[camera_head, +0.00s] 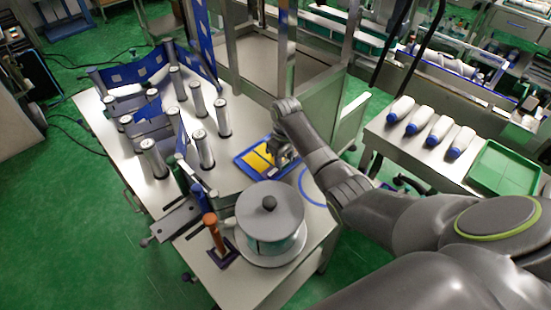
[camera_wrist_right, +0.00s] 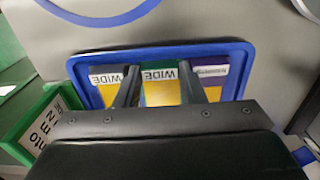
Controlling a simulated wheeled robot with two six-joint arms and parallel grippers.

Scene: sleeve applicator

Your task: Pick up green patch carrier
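The green patch carrier (camera_wrist_right: 160,66) lies in a blue tray (camera_wrist_right: 245,52) on the table. It has a green top edge, a white label reading "WIDE" and a yellow lower part. My right gripper (camera_wrist_right: 160,72) is over the tray with its fingers apart, one on each side of the green carrier. I cannot tell whether they touch it. In the head view my right gripper (camera_head: 282,152) hides part of the tray (camera_head: 240,160); yellow patches show beside it. My left gripper is out of view.
A green labelled box (camera_wrist_right: 35,125) is close by. A large spool (camera_head: 270,215) and several metal posts (camera_head: 203,150) stand on the table.

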